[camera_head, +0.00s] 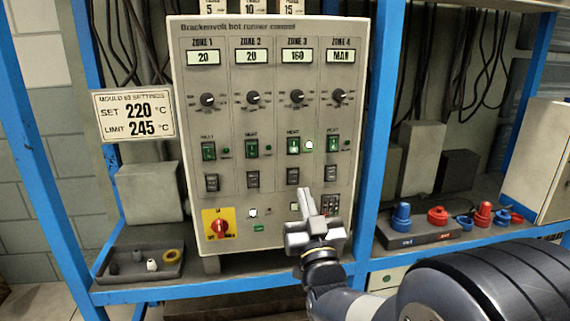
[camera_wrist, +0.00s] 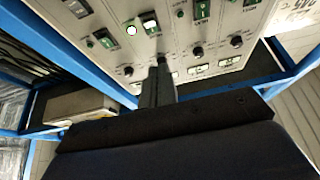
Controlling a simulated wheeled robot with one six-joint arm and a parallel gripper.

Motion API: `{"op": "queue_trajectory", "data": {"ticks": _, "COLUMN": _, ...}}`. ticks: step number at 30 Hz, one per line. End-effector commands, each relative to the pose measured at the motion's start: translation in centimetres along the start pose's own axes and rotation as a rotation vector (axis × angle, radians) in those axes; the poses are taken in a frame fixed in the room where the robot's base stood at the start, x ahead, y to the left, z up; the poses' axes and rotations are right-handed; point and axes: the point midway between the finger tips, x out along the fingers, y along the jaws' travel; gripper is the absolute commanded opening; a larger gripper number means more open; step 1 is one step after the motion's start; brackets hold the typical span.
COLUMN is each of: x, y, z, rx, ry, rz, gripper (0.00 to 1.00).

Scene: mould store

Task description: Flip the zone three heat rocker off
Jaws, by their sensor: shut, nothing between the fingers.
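The zone three heat rocker (camera_head: 293,146) is a green switch in the third column of the grey hot runner control panel (camera_head: 230,110). A bright lit lamp (camera_head: 309,145) is just right of it, and the display (camera_head: 297,56) above reads 160. In the wrist view the panel is upside down, with this rocker (camera_wrist: 149,23) at the top and its lit lamp (camera_wrist: 131,31) on its left. My gripper (camera_head: 305,192) is shut and empty, below the rocker in the head view. Its fingers (camera_wrist: 160,72) overlap the knob row in the wrist view. I cannot tell whether it touches the panel.
Similar heat rockers sit close by for zone two (camera_head: 251,148) and zone four (camera_head: 332,143). A red rotary switch (camera_head: 219,226) is at lower left. Blue rack posts (camera_head: 378,120) flank the panel. A dark tray (camera_head: 140,263) and a connector block (camera_head: 430,232) stand on the shelf.

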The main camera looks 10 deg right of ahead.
Motion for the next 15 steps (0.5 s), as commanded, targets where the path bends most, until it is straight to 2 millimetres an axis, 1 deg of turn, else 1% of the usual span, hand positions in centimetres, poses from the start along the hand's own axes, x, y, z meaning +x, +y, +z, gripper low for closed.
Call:
{"op": "queue_trajectory", "data": {"ticks": 10, "x": 0.2, "y": 0.0, "z": -0.1, "rx": 0.0, "ry": 0.0, "rz": 0.0, "gripper": 0.0}}
{"op": "queue_trajectory", "data": {"ticks": 13, "x": 1.0, "y": 0.0, "z": -0.1, "rx": 0.0, "ry": 0.0, "rz": 0.0, "gripper": 0.0}}
{"op": "queue_trajectory", "data": {"ticks": 15, "x": 2.0, "y": 0.0, "z": -0.1, "rx": 0.0, "ry": 0.0, "rz": 0.0, "gripper": 0.0}}
